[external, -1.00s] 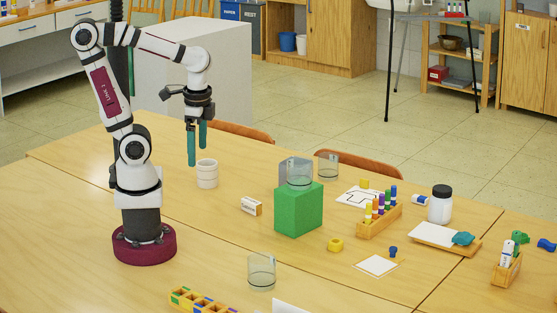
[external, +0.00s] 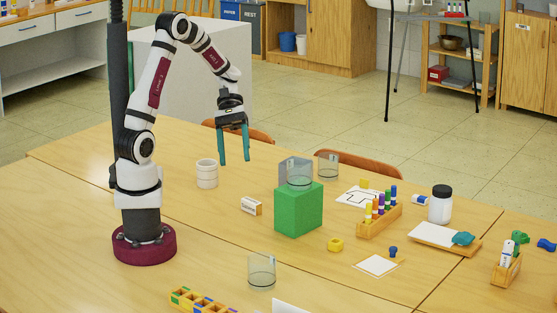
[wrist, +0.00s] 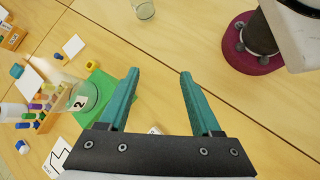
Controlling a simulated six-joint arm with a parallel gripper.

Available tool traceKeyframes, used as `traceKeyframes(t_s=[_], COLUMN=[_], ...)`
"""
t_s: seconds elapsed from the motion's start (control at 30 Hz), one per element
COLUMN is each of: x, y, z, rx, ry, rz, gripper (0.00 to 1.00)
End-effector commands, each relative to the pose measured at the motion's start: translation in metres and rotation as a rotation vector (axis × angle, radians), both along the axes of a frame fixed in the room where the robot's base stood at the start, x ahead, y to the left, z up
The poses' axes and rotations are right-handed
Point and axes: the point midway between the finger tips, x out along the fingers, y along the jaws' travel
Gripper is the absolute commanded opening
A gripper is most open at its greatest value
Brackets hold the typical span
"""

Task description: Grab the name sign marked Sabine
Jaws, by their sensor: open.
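I cannot read the name Sabine anywhere. A white piece (external: 289,307), cut off by the bottom edge of the external view, could be a sign, but no lettering shows. A small white block with a wooden-coloured end and tiny print (external: 251,206) lies left of the green block; its print is too small to read. My gripper (external: 234,160) is open and empty, fingers down, above the table's far side. It is up and right of the white cup. In the wrist view my gripper (wrist: 160,73) has bare table between its fingers.
A green block (external: 299,210) carries a clear cup, with clear cups (external: 261,271) nearby. A white cup (external: 207,174) stands left. A wooden rack of coloured pegs (external: 379,219), a white jar (external: 440,205) and a compartment tray (external: 196,302) stand around. The table's left middle is clear.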

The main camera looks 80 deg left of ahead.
Motion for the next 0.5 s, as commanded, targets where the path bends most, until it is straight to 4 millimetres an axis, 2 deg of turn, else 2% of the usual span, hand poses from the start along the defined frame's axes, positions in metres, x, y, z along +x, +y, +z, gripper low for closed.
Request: traceKeyframes(t_s=[0.03, 0.1, 0.2, 0.3, 0.37, 0.5], x=[0.008, 0.013, 0.010, 0.006, 0.006, 0.006], y=[0.034, 0.077, 0.120, 0.139, 0.141, 0.140], z=[-0.018, -0.039, -0.061, -0.073, -0.084, -0.124], rx=[-0.114, -0.259, -0.406, -0.476, -0.488, -0.488], ry=[0.051, 0.097, 0.126, 0.137, 0.139, 0.142], rz=[0.219, 0.479, 0.716, 0.818, 0.834, 0.833], gripper=[0.65, 0.65, 0.65, 0.65, 0.65, 0.65])
